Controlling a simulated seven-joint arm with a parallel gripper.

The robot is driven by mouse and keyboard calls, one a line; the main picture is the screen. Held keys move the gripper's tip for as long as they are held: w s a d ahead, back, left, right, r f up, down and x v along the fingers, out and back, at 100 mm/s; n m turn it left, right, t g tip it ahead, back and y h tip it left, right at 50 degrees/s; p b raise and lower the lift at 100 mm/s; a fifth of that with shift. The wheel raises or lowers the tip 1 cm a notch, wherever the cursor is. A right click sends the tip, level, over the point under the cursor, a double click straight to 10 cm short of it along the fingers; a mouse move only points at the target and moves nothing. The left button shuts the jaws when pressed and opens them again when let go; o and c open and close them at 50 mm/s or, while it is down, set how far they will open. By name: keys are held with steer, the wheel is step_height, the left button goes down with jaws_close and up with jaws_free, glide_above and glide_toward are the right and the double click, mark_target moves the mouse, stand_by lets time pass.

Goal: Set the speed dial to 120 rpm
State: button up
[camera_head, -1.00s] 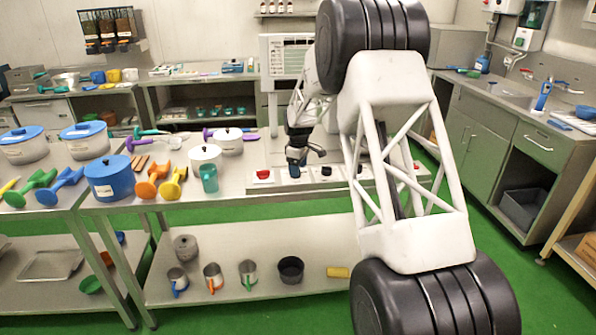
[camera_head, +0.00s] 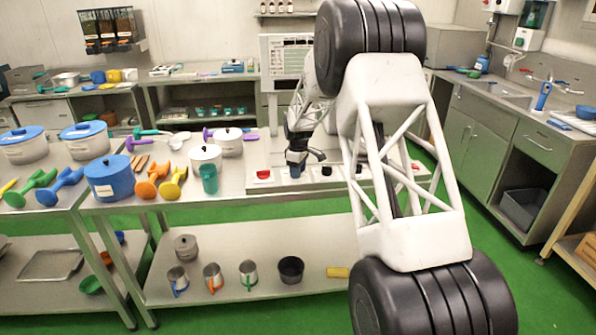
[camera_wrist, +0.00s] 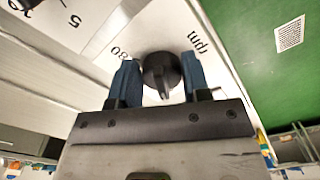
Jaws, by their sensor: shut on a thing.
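The speed dial (camera_wrist: 162,72) is a black round knob with a raised grip bar, on a pale panel marked "rpm" and "80" in the wrist view. No 120 mark can be read there. My gripper (camera_wrist: 161,84) has its blue fingers on both sides of the dial and is shut on it. The bar points down in the picture, toward my wrist. In the head view my gripper (camera_head: 296,166) is down at the control panel (camera_head: 345,175), and its fingers hide the dial.
A red button (camera_head: 263,174) is left of my gripper and a black knob (camera_head: 326,170) is to its right on the panel. A green cup (camera_head: 209,179) and a white pot (camera_head: 205,156) stand left of the panel. A display screen (camera_head: 289,55) stands behind.

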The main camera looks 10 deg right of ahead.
steer(key=shift+m, duration=0.3)
steer(key=m, duration=0.5)
steer(key=shift+s+a+m, duration=0.2)
steer(key=shift+m, duration=0.2)
steer(key=m, duration=0.5)
steer(key=shift+a, duration=0.25)
steer(key=shift+m, duration=0.3)
steer(key=o, duration=0.9)
steer(key=shift+c, duration=0.2)
steer(key=shift+r, duration=0.1)
steer(key=shift+r, duration=3.85)
